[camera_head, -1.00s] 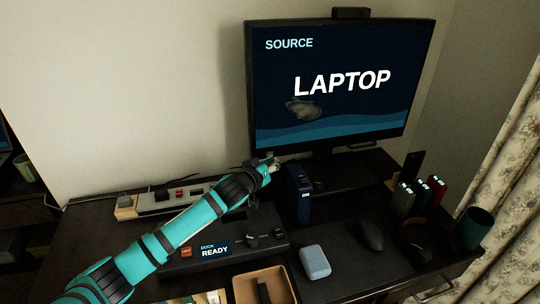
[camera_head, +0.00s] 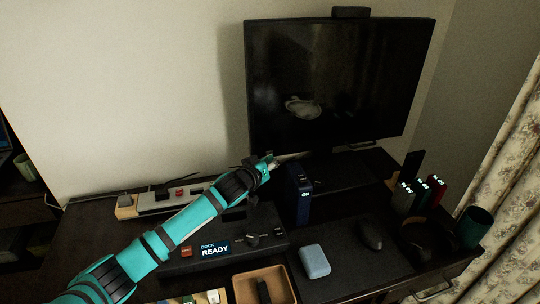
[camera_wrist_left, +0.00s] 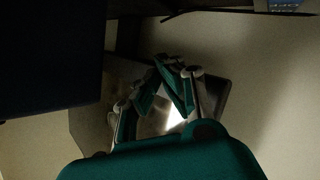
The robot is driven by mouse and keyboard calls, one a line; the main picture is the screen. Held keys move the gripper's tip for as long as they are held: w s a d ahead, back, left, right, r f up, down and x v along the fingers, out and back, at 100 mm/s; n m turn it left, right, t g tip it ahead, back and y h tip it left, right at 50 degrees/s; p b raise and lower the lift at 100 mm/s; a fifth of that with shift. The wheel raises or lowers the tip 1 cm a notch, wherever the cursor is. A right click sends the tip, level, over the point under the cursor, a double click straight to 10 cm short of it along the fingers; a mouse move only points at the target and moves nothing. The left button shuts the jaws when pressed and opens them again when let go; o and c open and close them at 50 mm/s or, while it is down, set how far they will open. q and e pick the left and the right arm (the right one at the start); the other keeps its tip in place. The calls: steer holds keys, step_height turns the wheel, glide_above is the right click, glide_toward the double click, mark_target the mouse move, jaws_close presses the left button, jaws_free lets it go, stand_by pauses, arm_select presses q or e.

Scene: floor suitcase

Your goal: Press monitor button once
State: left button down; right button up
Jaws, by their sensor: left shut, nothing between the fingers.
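The monitor (camera_head: 340,80) stands at the back of the desk. Its screen is dark, with only a pale reflection on it. My left gripper (camera_head: 272,160) is shut and empty at the monitor's lower left corner, close under the bottom edge. In the left wrist view the teal fingers of the left gripper (camera_wrist_left: 175,95) are together in shadow, with a bright patch beneath them. The monitor button cannot be made out in either view, and I cannot tell whether the fingers touch it. My right gripper is not in view.
A dock (camera_head: 225,245) reads "READY" below my left arm. A dark blue device (camera_head: 299,195) marked "ON" stands just right of the gripper. A power strip (camera_head: 165,198) lies behind the arm. A blue case (camera_head: 314,262), a mouse (camera_head: 371,235) and a tan tray (camera_head: 243,287) occupy the front.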

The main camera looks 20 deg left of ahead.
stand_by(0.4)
arm_select(q)
steer(key=shift+s+d+p, duration=0.4)
steer(key=shift+s+p, duration=0.1)
steer(key=shift+s, duration=0.15)
steer(key=shift+s+d+p, duration=0.55)
steer(key=shift+s+d, duration=0.15)
steer(key=shift+s, duration=0.35)
steer(key=shift+s+d+p, duration=0.55)
steer(key=shift+s+d, duration=0.15)
steer(key=shift+s, duration=0.35)
